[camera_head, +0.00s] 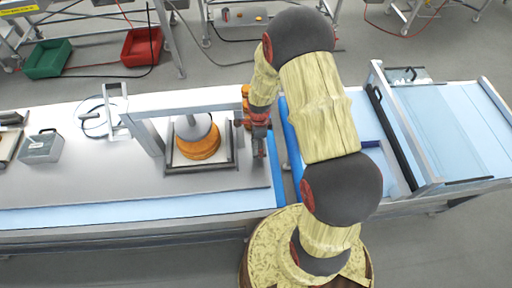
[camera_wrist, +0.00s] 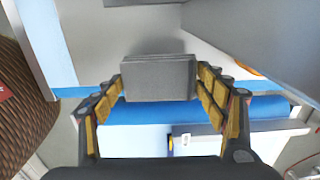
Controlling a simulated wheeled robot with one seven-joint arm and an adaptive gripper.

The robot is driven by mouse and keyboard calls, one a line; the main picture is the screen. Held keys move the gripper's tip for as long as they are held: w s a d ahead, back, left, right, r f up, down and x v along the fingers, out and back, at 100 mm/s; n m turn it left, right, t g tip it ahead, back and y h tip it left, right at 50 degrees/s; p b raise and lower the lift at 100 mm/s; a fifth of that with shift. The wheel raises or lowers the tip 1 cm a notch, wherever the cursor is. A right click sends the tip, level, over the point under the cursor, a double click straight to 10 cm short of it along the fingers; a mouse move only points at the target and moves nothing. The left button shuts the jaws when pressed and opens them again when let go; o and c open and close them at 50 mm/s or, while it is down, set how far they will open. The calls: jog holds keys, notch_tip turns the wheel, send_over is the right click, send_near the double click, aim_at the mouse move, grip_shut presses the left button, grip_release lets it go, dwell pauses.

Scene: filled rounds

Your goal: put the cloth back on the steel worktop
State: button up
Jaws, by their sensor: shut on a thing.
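My gripper (camera_wrist: 160,80) is shut on the cloth (camera_wrist: 158,82), a grey, flat, layered block held between the two fingers in the wrist view. In the head view my gripper (camera_head: 258,142) is at the right end of the steel worktop (camera_head: 90,176), beside the press frame, and my arm comes in from the right. The cloth is hard to make out there. In the wrist view the worktop's pale grey surface (camera_wrist: 130,45) shows behind the cloth, with its blue edge below. I cannot tell whether the cloth touches the worktop.
A press frame (camera_head: 150,138) stands on the worktop over an orange round (camera_head: 198,147) in a tray. A grey box (camera_head: 42,148) stands at the left. A light-blue conveyor (camera_head: 440,115) lies right, across a narrow gap. The worktop's front left is clear.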

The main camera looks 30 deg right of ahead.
aim_at(256, 144)
jog(key=shift+w+a+f, duration=0.3)
jog(key=shift+a+f, duration=0.1)
jog(key=shift+f, duration=0.25)
jog(key=shift+w+f, duration=0.1)
jog(key=shift+f, duration=1.45)
jog(key=shift+f, duration=0.15)
jog(key=o, duration=1)
jog(key=shift+c, duration=0.2)
jog(key=shift+o, duration=0.2)
jog(key=shift+w+r, duration=0.1)
jog(key=shift+r, duration=0.35)
notch_tip(256, 144, up, 11)
jog(key=shift+r+b, duration=0.2)
jog(key=shift+b, duration=0.15)
